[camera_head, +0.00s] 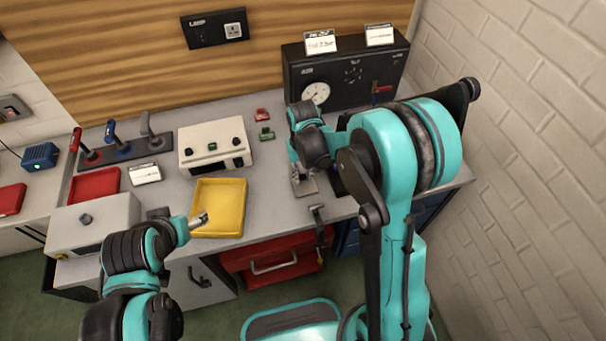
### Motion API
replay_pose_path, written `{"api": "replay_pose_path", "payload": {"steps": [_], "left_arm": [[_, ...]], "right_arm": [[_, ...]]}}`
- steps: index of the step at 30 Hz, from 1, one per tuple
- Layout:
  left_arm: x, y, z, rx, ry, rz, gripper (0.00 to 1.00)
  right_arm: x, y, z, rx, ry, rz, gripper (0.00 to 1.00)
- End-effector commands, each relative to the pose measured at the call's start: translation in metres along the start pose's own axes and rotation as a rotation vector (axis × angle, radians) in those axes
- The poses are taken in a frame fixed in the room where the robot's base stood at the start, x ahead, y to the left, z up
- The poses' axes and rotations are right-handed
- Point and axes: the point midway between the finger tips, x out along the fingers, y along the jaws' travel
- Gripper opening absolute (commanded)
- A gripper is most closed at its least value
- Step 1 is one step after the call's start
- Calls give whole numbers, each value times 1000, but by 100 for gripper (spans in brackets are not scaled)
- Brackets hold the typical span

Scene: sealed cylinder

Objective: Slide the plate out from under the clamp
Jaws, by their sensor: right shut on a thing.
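A small grey metal plate (306,188) lies on the bench, left of a dark block (337,181). My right gripper (297,174) points down at the plate and is shut on it; the wrist above hides much of the contact. A small lever-like piece with a dark handle (318,214), perhaps the clamp, sits at the bench's front edge, nearer me than the plate. I cannot tell whether it touches the plate. My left gripper (199,220) is over the front edge of the yellow tray (220,196), apart from the plate; its jaw opening is unclear.
A black gauge panel (345,78) stands at the back right. Small red and green pieces (265,124) lie mid-bench. A brick wall closes the right side.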

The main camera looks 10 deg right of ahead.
Motion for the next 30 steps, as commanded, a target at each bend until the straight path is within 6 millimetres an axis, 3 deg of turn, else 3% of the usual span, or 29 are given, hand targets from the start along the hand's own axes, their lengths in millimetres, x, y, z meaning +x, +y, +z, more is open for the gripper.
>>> {"api": "replay_pose_path", "payload": {"steps": [4,5,7,20,30], "left_arm": [[0,0,0,0,0,0,67],[0,0,0,0,0,0,67],[0,0,0,0,0,0,67],[0,0,0,0,0,0,67],[0,0,0,0,0,0,67]], "right_arm": [[0,0,0,0,1,0,0],[0,0,0,0,1,0,25],[0,0,0,0,0,0,44],[-9,0,0,0,0,0,44],[-77,0,0,0,0,0,44]]}}
